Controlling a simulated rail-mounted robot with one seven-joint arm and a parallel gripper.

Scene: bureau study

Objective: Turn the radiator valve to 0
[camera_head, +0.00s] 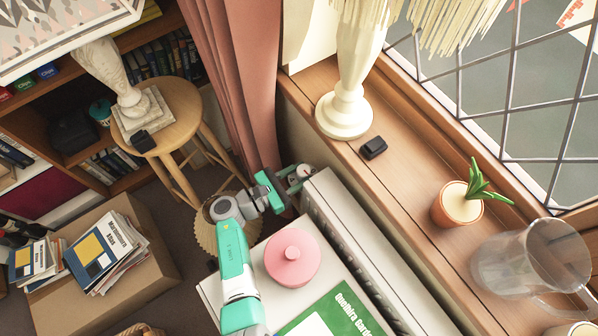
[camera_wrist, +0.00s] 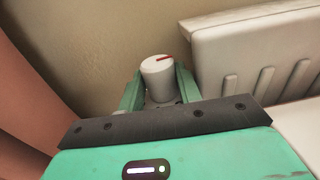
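The radiator valve is a white round knob (camera_wrist: 156,76) with a red mark on its top face, in the middle of the wrist view. The red mark lies toward the right of that face; I can make out no numbers. In the head view the small white knob (camera_head: 304,171) sits at the far end of the white radiator (camera_head: 350,225). My gripper (camera_wrist: 160,86) has one green finger on each side of the knob. Both fingers look very close to it, but I cannot tell whether they press on it. In the head view my gripper (camera_head: 294,178) is at the valve.
The radiator (camera_wrist: 250,45) stands just right of the knob, the wall (camera_wrist: 90,40) behind, a pink curtain (camera_head: 243,80) to the left. A white surface with a pink lidded pot (camera_head: 292,257) is near my arm. The wooden sill (camera_head: 400,190) holds a lamp and a plant.

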